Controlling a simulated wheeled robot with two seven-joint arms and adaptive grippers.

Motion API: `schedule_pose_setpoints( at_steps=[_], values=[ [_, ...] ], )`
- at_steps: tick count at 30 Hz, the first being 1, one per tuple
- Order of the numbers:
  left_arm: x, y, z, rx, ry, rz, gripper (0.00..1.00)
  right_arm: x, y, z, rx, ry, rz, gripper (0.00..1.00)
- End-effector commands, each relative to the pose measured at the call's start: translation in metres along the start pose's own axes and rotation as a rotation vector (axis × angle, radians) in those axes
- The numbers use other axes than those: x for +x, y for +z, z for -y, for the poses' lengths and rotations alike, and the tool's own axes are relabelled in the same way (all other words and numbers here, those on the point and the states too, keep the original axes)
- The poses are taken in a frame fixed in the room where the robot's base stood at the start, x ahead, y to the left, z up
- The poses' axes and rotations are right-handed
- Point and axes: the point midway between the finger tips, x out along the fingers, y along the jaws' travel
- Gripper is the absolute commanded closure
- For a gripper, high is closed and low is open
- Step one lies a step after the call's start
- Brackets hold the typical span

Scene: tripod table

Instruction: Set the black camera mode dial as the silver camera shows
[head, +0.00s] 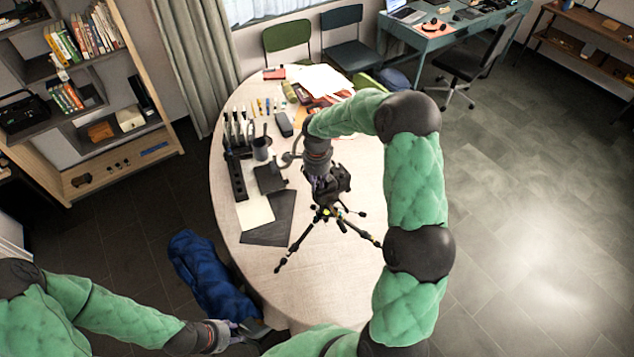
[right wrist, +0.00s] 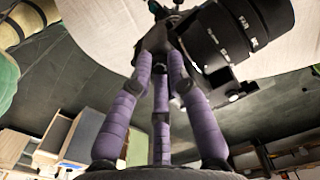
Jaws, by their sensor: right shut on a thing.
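The black camera (head: 341,181) stands on a tripod (head: 325,213) on the round-ended table (head: 330,270). In the right wrist view its lens (right wrist: 232,38) shows at the upper right, with white markings. My right gripper (head: 321,180) reaches down to the camera from above. In the right wrist view its purple fingers (right wrist: 160,38) close together at the camera body beside the lens. The mode dial is hidden at the fingertips, and its setting cannot be read. I cannot make out the silver camera in either view. My left gripper (head: 240,332) is low at the table's near left edge, away from the camera.
Black stands and a grey cup (head: 261,148) line the table's left side, near a dark sheet (head: 268,220). Papers (head: 322,79) lie at the far end. A blue bag-like thing (head: 208,275) is beside the table. The near table surface is clear.

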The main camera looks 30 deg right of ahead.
Motion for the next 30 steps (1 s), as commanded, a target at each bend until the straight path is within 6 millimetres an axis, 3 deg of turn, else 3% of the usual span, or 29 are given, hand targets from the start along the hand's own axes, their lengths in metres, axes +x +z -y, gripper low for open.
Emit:
schedule_pose_setpoints(
  at_steps=[3, 4, 5, 18, 30],
  values=[
    [0.000, 0.000, 0.000, 0.000, 0.000, 0.000, 0.60, -0.001, 0.000, 0.000, 0.001, -0.001, 0.000, 1.00],
    [0.000, 0.000, 0.000, 0.000, 0.000, 0.000, 0.60, -0.001, 0.000, 0.000, 0.001, -0.001, 0.000, 0.74],
    [0.000, 0.000, 0.000, 0.000, 0.000, 0.000, 0.60, -0.001, 0.000, 0.000, 0.001, -0.001, 0.000, 0.72],
    [-0.004, 0.000, -0.002, 0.000, 0.000, 0.000, 0.60, -0.001, 0.000, 0.000, 0.034, 0.000, 0.000, 0.72],
    [-0.037, 0.001, -0.013, 0.000, 0.000, 0.000, 0.60, -0.004, 0.000, 0.000, 0.329, 0.002, 0.000, 0.72]
  ],
)
